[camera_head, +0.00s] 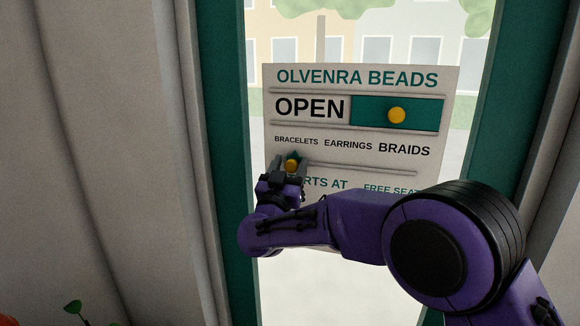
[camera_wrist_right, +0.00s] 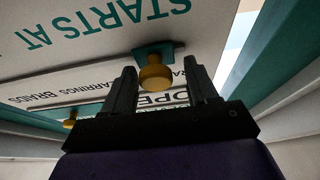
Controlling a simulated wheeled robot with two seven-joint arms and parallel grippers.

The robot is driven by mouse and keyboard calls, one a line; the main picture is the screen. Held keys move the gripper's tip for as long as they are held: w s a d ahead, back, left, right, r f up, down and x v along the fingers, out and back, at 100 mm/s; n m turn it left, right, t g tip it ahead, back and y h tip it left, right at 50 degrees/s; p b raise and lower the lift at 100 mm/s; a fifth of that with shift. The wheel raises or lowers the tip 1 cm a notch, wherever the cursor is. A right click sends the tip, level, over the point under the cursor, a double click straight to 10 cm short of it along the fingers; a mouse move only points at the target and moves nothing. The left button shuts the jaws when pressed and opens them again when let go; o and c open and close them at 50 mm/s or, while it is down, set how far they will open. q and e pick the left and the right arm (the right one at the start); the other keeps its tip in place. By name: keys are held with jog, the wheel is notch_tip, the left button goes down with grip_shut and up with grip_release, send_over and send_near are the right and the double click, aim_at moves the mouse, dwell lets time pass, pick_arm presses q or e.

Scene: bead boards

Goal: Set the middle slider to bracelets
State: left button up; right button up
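The middle slider is a yellow knob (camera_head: 291,164) on a teal pointer, on the groove of the white bead board (camera_head: 350,161). It sits at the groove's left end, under the word BRACELETS; EARRINGS and BRAIDS are printed to the right. My right gripper (camera_head: 289,172) is at the slider, one finger on each side. In the right wrist view the knob (camera_wrist_right: 155,74) stands between the open fingers, with a gap to one finger; contact with the other is hard to tell. My left gripper is out of view.
Above, an OPEN panel has another yellow knob (camera_head: 396,115) on a teal strip, at the right. My right arm hides the lower part of the board, with lettering partly covered. Teal frame posts (camera_head: 224,130) stand on both sides. The board's upper right is clear.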

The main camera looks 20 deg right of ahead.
jog(key=b+v, duration=0.3)
jog(key=v, duration=0.7)
jog(key=shift+b, duration=0.4)
